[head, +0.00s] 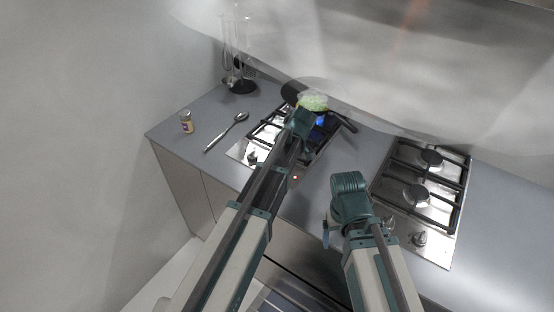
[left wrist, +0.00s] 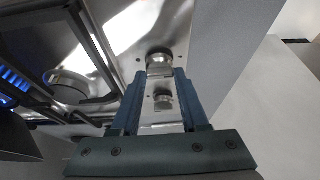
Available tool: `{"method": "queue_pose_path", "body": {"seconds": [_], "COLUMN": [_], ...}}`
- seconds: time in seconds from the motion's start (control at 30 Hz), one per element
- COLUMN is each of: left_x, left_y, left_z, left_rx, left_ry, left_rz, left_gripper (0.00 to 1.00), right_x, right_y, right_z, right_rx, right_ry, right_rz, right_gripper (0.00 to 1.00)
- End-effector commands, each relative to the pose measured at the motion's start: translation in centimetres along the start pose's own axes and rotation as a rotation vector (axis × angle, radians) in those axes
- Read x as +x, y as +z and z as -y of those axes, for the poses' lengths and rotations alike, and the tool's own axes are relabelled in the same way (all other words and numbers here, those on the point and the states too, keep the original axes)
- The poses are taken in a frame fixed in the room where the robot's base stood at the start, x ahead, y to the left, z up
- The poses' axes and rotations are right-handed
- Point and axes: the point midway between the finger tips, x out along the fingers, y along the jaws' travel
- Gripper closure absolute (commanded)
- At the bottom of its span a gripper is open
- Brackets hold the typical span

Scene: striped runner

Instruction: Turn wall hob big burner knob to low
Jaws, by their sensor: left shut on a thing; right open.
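The wall hob (head: 240,151) is the left of two steel hobs in the head view. A blue flame (head: 320,120) burns on it beneath cookware; it also shows at the left edge of the left wrist view (left wrist: 12,88). In the left wrist view, my left gripper (left wrist: 158,73) is shut on a round metal knob (left wrist: 160,60) on the steel strip. A second knob (left wrist: 163,98) lies nearer, between the fingers. In the head view my left arm hides the held knob. My right gripper (head: 338,230) is open and empty above the counter's front edge, between the hobs.
A dark pan (head: 291,91) and a vessel with green food (head: 313,103) stand on the wall hob. A spoon (head: 228,131), a small jar (head: 186,122) and a utensil stand (head: 240,86) are to the left. A second hob (head: 438,235) is at right. Grey counter (head: 345,160) lies between.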

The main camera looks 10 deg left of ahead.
Motion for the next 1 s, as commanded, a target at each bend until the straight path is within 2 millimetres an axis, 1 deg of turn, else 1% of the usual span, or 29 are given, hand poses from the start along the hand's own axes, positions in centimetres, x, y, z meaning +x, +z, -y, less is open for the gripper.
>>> {"method": "queue_pose_path", "body": {"seconds": [0.2, 0.23, 0.37, 0.4, 0.77, 0.87, 1.0], "left_x": [0.0, 0.0, 0.0, 0.0, -0.2, -0.7, -2.0], "left_y": [0.0, 0.0, 0.0, 0.0, 0.0, -0.1, -0.1], "left_z": [0.0, 0.0, 0.0, 0.0, 0.0, 0.0, 0.0], "left_rx": [-0.001, 0.000, 0.000, 0.000, 0.001, 0.001, 0.002], "left_ry": [0.000, 0.000, 0.000, 0.000, 0.000, 0.000, 0.001], "left_rz": [0.001, 0.001, 0.001, 0.000, 0.000, 0.000, 0.000], "left_gripper": [1.00, 0.50, 0.27, 0.25, 0.25, 0.25, 0.25], "right_x": [0.0, 0.0, 0.0, 0.0, -0.2, -0.7, -1.9], "right_y": [0.0, 0.0, 0.0, 0.0, 0.0, 0.0, 0.1], "right_z": [0.0, 0.0, 0.0, 0.0, 0.0, -0.1, -0.2], "right_rx": [0.000, 0.000, 0.000, 0.000, 0.000, 0.000, 0.000], "right_ry": [0.000, 0.000, 0.000, 0.000, 0.000, 0.000, 0.000], "right_rz": [0.000, 0.000, 0.000, 0.000, 0.000, 0.000, 0.000], "right_gripper": [0.12, 0.12, 0.12, 0.12, 0.12, 0.12, 0.12]}}
